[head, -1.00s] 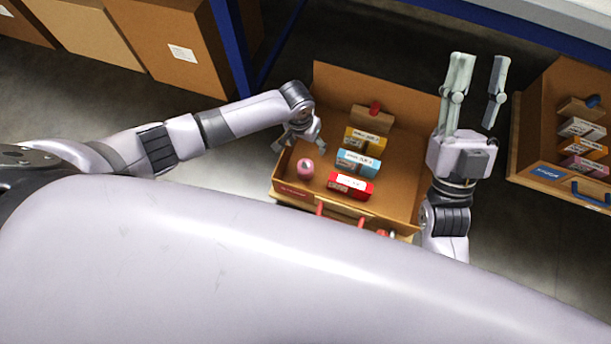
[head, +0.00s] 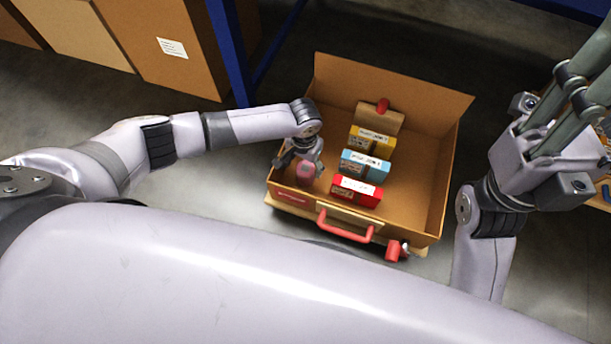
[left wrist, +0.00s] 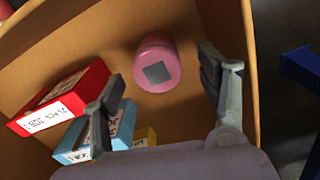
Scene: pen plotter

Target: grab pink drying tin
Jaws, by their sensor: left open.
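The pink drying tin (head: 305,173) is a small pink cylinder standing at the left front corner inside the cardboard box. In the left wrist view the tin (left wrist: 157,62) shows a dark grey square on its round end. My left gripper (head: 300,158) is over it, and in the wrist view its two fingers are spread on either side of the tin, with gaps between. It is open and holds nothing. My right gripper (head: 588,90) is raised at the far right of the head view, partly cut off by the picture edge, so its tips are hidden.
The open cardboard box (head: 425,170) also holds a red carton (head: 357,192), a blue carton (head: 364,166), a yellow carton (head: 371,141) and a brown block with a red knob (head: 381,116). A red handle (head: 345,228) is at its front. A blue post (head: 232,50) stands behind.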

